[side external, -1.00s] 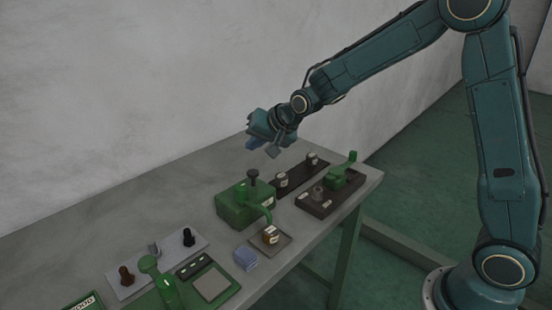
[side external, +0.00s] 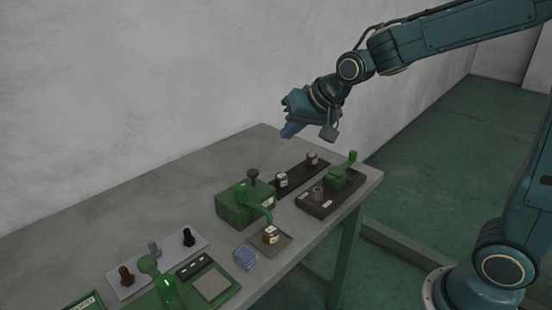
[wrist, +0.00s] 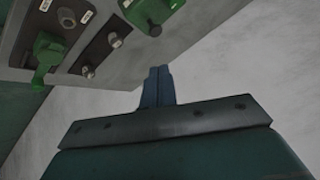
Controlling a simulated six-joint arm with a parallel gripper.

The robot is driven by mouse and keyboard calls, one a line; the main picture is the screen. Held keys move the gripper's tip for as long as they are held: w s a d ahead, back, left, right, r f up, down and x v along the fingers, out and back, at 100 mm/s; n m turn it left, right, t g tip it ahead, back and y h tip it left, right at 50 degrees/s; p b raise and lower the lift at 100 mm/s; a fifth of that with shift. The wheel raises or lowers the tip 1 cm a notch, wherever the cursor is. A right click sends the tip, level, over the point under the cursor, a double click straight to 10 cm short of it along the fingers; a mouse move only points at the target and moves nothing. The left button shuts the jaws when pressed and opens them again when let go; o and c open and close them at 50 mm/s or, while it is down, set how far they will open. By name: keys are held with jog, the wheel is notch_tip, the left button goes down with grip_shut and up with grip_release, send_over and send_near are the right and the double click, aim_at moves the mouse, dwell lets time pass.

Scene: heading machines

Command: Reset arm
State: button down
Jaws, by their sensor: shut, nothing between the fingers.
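My gripper (side external: 291,130) is raised above the far end of the grey table (side external: 160,190), in front of the pale wall. Its blue fingers are together with nothing between them, and they also show closed in the wrist view (wrist: 158,86). Nothing touches the gripper. In the wrist view the table and its machines lie at the upper left, away from the fingers.
Below stand a green machine (side external: 235,214) with a curved spout, a dark tray (side external: 293,178) with small jars, and a dark base with a green lever (side external: 338,178). A jar (side external: 270,235) sits on a small plate. Air around my gripper is clear.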

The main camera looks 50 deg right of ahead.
jog(key=s+d+r+n+g, duration=0.1)
jog(key=s+n, duration=0.4)
jog(key=s, duration=2)
jog(key=shift+s+d+r+g+h, duration=0.15)
jog(key=shift+s+r+g+h, duration=0.15)
jog(key=shift+g, duration=0.4)
jog(key=shift+w, duration=0.1)
